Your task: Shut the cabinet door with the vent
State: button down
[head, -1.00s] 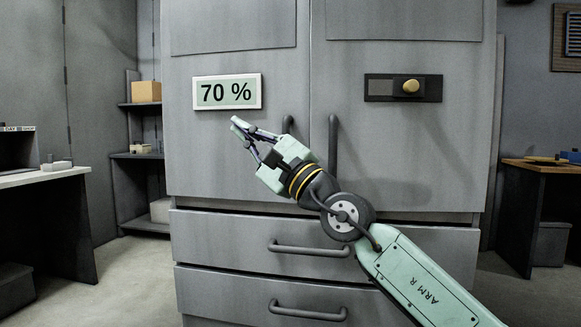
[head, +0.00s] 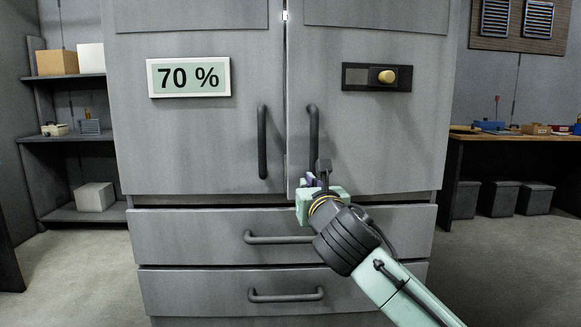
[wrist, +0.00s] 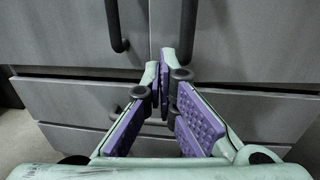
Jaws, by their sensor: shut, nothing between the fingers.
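A tall grey cabinet has two upper doors. The left door (head: 190,140) carries a "70 %" display and a dark vertical handle. The right door (head: 385,140) carries a black plate with a tan knob, and its own dark handle. No vent shows on the visible part of either door; their tops are cut off. A narrow gap runs between the doors, and I cannot tell how far either stands open. My gripper (head: 308,180) is shut and empty, in front of the right door's lower inner corner, below its handle. The wrist view shows the closed fingertips (wrist: 163,78) near the door seam; contact is unclear.
Two drawers with bar handles, an upper drawer (head: 200,235) and a lower drawer (head: 200,292), sit below the doors. Shelves (head: 75,137) stand at left, a workbench (head: 520,137) at right. Louvred panels (head: 495,18) hang on the right wall. Floor is clear on both sides.

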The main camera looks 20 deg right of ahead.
aim_at(295, 166)
jog(key=w+p, duration=0.1)
jog(key=w, duration=0.3)
jog(key=w+d+p, duration=0.1)
jog(key=w, duration=0.3)
jog(key=w+d+p, duration=0.1)
jog(key=w, duration=0.3)
jog(key=shift+w, duration=0.4)
